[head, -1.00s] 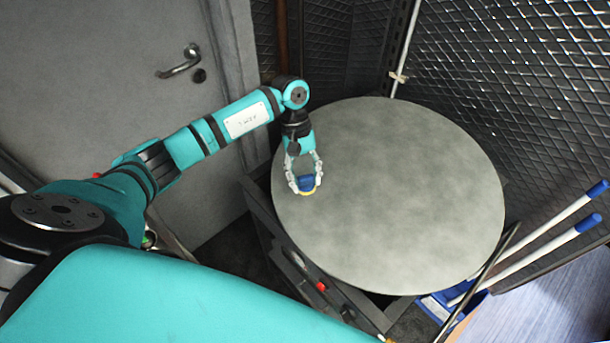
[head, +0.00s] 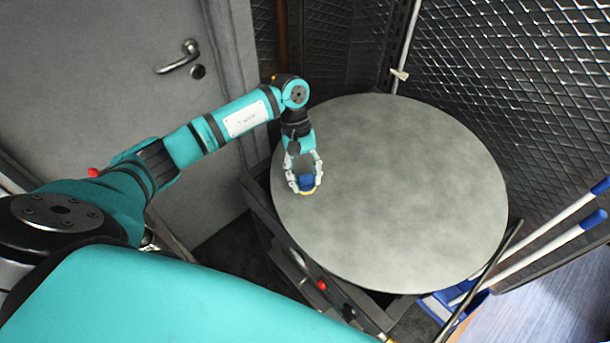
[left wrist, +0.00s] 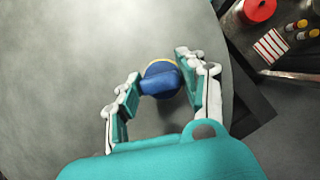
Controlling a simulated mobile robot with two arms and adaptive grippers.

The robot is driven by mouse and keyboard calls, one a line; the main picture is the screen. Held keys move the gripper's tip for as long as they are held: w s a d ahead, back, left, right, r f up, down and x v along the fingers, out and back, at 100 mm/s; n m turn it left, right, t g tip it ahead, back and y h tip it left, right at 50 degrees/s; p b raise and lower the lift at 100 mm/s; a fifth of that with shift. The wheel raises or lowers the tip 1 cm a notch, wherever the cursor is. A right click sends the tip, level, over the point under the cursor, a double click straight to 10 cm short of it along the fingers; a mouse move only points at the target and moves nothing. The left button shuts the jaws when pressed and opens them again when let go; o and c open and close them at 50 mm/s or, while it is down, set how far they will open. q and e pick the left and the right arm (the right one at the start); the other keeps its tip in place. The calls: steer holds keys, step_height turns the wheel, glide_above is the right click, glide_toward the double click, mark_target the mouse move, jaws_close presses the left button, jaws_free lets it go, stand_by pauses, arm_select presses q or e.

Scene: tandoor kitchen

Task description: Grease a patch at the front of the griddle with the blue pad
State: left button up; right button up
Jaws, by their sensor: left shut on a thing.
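The griddle (head: 400,200) is a large round grey plate with a mottled surface; it also fills much of the left wrist view (left wrist: 60,60). My left gripper (head: 305,184) is over the griddle's left edge area and is shut on the blue pad (head: 306,182). In the left wrist view the gripper (left wrist: 157,86) has a finger on each side of the pad (left wrist: 161,80), which has a blue grip and a yellow rim below. The pad is at or just above the plate; I cannot tell whether it touches. My right gripper is not in view.
A dark frame with a red knob (head: 322,285) runs along the griddle's near left side. Mesh walls (head: 510,80) stand behind and to the right. White poles with blue ends (head: 560,235) lean at the right. A grey door (head: 120,90) is at the left.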

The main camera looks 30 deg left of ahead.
arm_select(q)
steer(key=shift+f+b, duration=0.3)
steer(key=shift+f, duration=0.05)
